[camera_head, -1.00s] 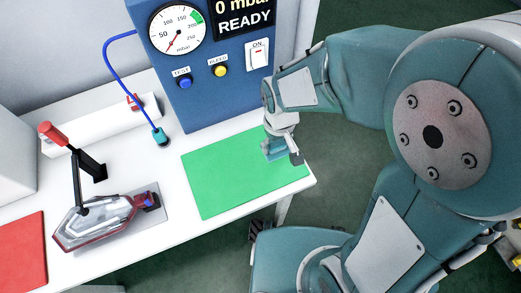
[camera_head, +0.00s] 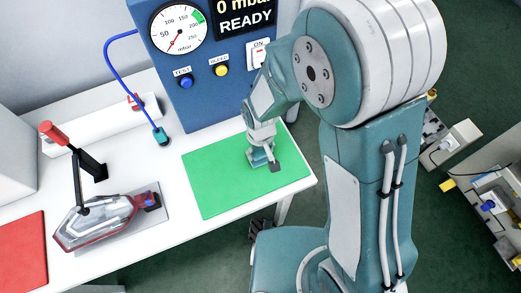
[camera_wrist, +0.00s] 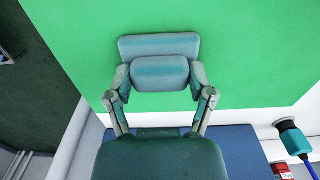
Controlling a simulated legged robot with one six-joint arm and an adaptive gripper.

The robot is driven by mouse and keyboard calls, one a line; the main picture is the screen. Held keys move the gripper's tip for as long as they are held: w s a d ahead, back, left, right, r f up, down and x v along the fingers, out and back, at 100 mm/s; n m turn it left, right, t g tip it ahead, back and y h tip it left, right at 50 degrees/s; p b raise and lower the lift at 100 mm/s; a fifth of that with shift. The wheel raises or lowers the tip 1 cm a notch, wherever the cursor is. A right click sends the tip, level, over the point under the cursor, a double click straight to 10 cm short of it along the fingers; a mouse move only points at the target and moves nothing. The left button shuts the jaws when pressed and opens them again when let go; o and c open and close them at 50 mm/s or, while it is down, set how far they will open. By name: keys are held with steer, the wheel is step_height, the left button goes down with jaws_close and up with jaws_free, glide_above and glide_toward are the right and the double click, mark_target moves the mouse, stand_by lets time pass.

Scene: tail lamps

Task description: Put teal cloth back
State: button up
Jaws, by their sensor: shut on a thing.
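A small folded teal cloth (camera_wrist: 158,47) is between the two fingers of my gripper (camera_wrist: 158,76) in the wrist view. My gripper is shut on it. In the head view my gripper (camera_head: 262,152) is over the right part of a green mat (camera_head: 225,178), and a teal bit shows at its lower end. The green mat fills most of the wrist view behind the cloth. I cannot tell whether the cloth touches the mat.
A blue test box (camera_head: 195,100) with a gauge stands behind the mat. A blue hose ends in a teal connector (camera_head: 160,137). A clamped tail lamp (camera_head: 100,220) and a red mat (camera_head: 22,250) are on the left. The table's front edge is near the mat.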

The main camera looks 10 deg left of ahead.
mark_target(261, 151)
steer(key=o, duration=1)
steer(key=shift+a+f, duration=0.1)
steer(key=shift+o, duration=0.2)
step_height(261, 151, up, 12)
steer(key=shift+r, duration=0.2)
steer(key=s+d+r+m+t, duration=0.2)
steer(key=s+d+r+m, duration=0.1)
steer(key=d+r, duration=0.5)
steer(key=s+d+r+m+t, duration=0.3)
steer(key=s+d+r, duration=0.2)
steer(key=d, duration=0.7)
step_height(261, 151, up, 3)
steer(key=shift+s+d+f+t, duration=0.1)
steer(key=shift+s+d+t, duration=0.1)
steer(key=shift+d+t, duration=0.1)
